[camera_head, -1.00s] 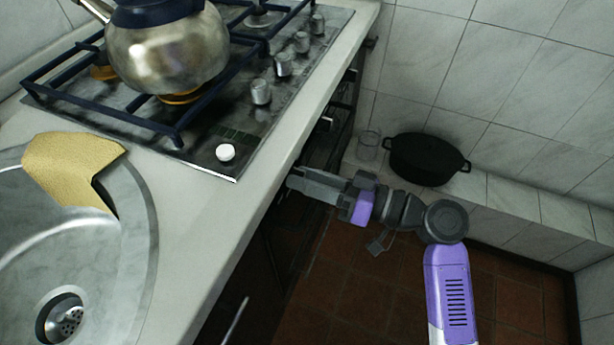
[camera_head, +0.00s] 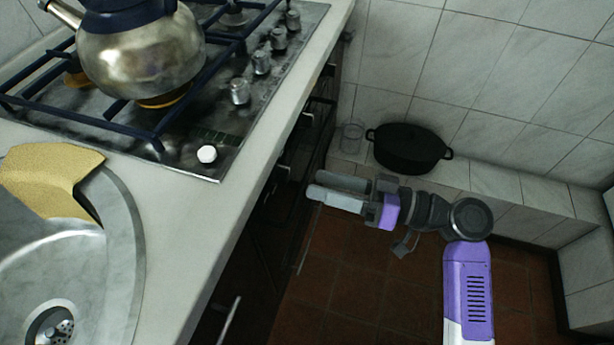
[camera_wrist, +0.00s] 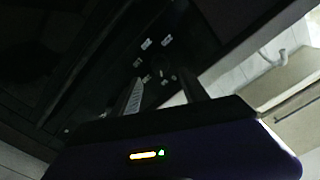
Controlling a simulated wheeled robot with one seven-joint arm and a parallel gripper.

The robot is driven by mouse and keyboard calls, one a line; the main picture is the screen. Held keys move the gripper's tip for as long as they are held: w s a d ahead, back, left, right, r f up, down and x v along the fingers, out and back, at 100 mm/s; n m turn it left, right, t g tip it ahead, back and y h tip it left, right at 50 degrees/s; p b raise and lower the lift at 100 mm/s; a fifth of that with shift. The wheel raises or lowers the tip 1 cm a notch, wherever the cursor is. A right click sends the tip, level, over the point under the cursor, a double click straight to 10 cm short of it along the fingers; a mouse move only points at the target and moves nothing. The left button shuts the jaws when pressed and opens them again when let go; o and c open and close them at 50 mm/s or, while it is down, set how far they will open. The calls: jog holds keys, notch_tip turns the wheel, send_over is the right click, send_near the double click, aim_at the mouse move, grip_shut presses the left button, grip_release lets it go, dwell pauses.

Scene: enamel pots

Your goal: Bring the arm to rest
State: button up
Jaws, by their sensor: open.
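My gripper (camera_head: 318,184) is open and empty in the head view, to the right of the counter's front edge and above the brown tiled floor. Its two fingers point left toward the dark cabinet front below the counter. In the wrist view the two fingers (camera_wrist: 163,95) stand apart with nothing between them, facing a dark surface with several small pale marks. My purple and grey arm stretches to the right of the gripper in the head view.
A black pot (camera_head: 408,148) and a clear glass (camera_head: 352,137) stand on a tiled ledge behind my arm. The counter (camera_head: 190,215) holds a gas hob (camera_head: 185,160) with a metal kettle (camera_head: 140,55). A yellow cloth-like piece (camera_head: 45,180) lies over the sink (camera_head: 110,270).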

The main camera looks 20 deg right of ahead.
jog(key=shift+s+d, duration=0.35)
jog(key=shift+d, duration=0.05)
